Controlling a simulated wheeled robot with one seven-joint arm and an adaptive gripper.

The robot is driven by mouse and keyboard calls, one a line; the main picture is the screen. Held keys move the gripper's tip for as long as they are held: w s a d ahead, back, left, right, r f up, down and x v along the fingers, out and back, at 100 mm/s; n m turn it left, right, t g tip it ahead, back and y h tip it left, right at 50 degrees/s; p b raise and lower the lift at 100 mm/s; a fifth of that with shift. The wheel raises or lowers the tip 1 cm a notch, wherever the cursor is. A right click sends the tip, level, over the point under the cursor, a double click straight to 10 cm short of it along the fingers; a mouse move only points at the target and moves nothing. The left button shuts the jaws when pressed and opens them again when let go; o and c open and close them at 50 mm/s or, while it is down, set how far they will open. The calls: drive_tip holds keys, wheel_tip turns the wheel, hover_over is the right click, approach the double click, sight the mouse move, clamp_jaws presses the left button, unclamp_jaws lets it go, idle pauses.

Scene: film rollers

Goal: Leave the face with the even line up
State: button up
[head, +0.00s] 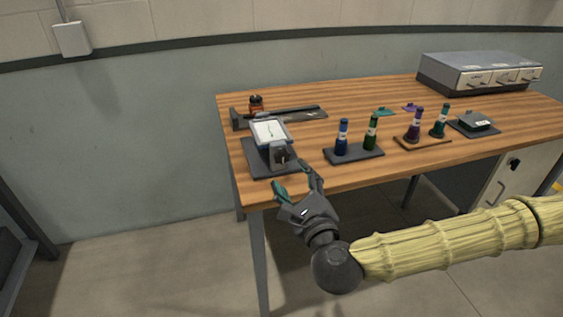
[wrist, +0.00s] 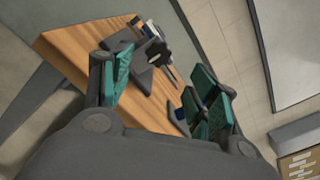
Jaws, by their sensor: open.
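A white panel (head: 270,131) lies tilted on a dark stand (head: 258,168) at the left front of the wooden table. It carries a small dark mark, too small to read as an even or uneven line. The dark stand also shows in the wrist view (wrist: 122,38), beyond my fingers. My gripper (head: 292,179) is open and empty by the table's front edge, just in front of the stand and apart from it. In the wrist view my gripper (wrist: 165,85) shows its two teal-padded fingers spread wide.
Blue (head: 342,136) and green (head: 371,131) rollers stand upright on a dark base; purple (head: 414,124) and teal (head: 439,121) rollers stand to their right. A long dark tray (head: 300,116) with an amber jar (head: 256,104) lies behind. A grey drawer box (head: 470,72) is at back right.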

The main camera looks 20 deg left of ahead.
sight(282, 157)
drive_tip(key=x, duration=1)
drive_tip(key=shift+w+a, duration=0.15)
drive_tip(key=shift+a, duration=0.05)
drive_tip(key=c, duration=1)
